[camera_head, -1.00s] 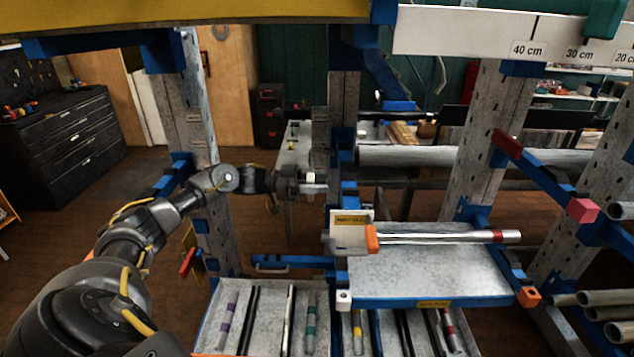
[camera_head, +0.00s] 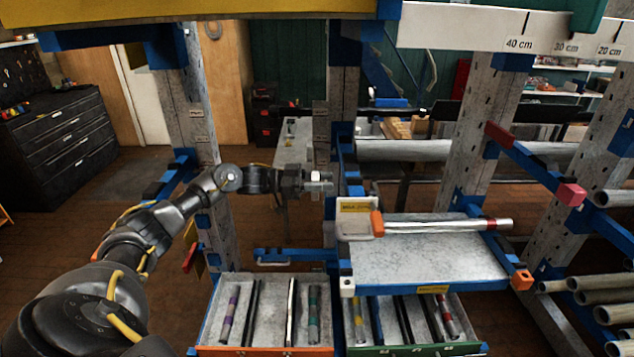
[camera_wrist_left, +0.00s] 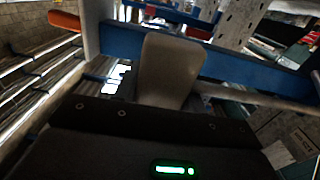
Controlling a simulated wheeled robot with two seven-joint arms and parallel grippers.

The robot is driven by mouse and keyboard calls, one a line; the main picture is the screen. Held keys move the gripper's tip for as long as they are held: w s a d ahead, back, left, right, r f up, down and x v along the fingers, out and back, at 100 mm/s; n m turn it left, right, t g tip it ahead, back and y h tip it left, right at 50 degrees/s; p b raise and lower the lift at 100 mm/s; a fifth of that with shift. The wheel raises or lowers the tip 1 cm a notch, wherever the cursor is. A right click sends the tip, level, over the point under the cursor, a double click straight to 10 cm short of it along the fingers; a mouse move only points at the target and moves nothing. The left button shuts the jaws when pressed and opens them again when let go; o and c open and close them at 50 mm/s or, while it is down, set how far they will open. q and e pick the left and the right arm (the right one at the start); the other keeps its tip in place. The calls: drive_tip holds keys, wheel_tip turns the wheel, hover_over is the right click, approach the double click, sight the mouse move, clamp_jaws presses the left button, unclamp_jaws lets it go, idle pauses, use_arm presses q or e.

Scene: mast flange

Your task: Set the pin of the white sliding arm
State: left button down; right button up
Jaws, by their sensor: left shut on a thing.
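My left gripper (camera_head: 316,183) is shut on a small pale thing, beside the grey perforated upright (camera_head: 341,105) and its blue bracket. In the left wrist view a rounded grey-beige piece (camera_wrist_left: 168,70) stands up in front of a blue bar (camera_wrist_left: 235,66); I cannot tell whether it is the held thing or a finger. A white beam (camera_head: 462,30) marked 40, 30 and 20 cm crosses the top right, with a green block (camera_head: 585,18) on it. A pale rod (camera_head: 445,226) with a red band and orange end lies above the blue-edged shelf (camera_head: 430,262). My right gripper is not in view.
Two open drawers, orange-fronted (camera_head: 264,351) and green-fronted (camera_head: 415,350), hold several rods with coloured bands. Blue arms with a red block (camera_head: 571,194) and an orange block (camera_head: 521,279) jut out at right. Grey pipes (camera_head: 610,314) lie at lower right.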

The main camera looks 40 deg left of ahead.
use_arm(q)
drive_tip(key=shift+d, duration=0.1)
drive_tip(key=c, duration=0.9)
unclamp_jaws()
drive_tip(key=shift+s+d+r, duration=0.1)
drive_tip(key=shift+s+d, duration=0.05)
drive_tip(key=shift+s, duration=0.05)
drive_tip(key=shift+o, duration=0.4)
drive_tip(key=shift+r, duration=0.1)
drive_tip(key=shift+s+a+f+b, duration=0.15)
drive_tip(key=shift+a+f+b, duration=0.1)
drive_tip(key=shift+a+b, duration=0.15)
drive_tip(key=b+v, duration=0.4)
drive_tip(key=v, duration=0.6)
drive_tip(key=shift+s+r, duration=0.15)
drive_tip(key=shift+r, duration=0.05)
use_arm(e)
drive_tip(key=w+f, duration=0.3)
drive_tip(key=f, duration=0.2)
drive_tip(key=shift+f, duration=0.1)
